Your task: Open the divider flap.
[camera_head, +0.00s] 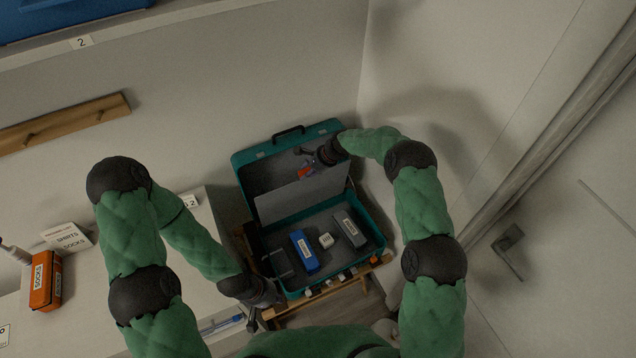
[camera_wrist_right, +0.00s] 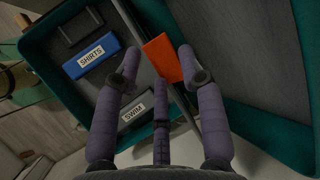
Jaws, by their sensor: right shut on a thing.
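A teal suitcase (camera_head: 378,216) lies open with its lid at the back. The divider flap (camera_head: 300,196), a pale grey panel, stands raised and tilted between the base and the lid. Its orange tab (camera_wrist_right: 162,58) shows between the fingers of my right gripper (camera_wrist_right: 160,68) in the wrist view. In the head view the right gripper (camera_head: 310,162) is at the flap's upper edge, in front of the lid, shut on the tab. My left gripper (camera_head: 268,293) is low at the suitcase's front left corner; its fingers are too dark to read.
In the base lie a blue SHIRTS box (camera_head: 304,251), a grey SWIM box (camera_head: 349,228) and a small white item (camera_head: 326,240). The suitcase rests on a wooden rack (camera_head: 318,296). An orange SOCKS box (camera_head: 45,280) stands on the white surface at left. A wall is close on the right.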

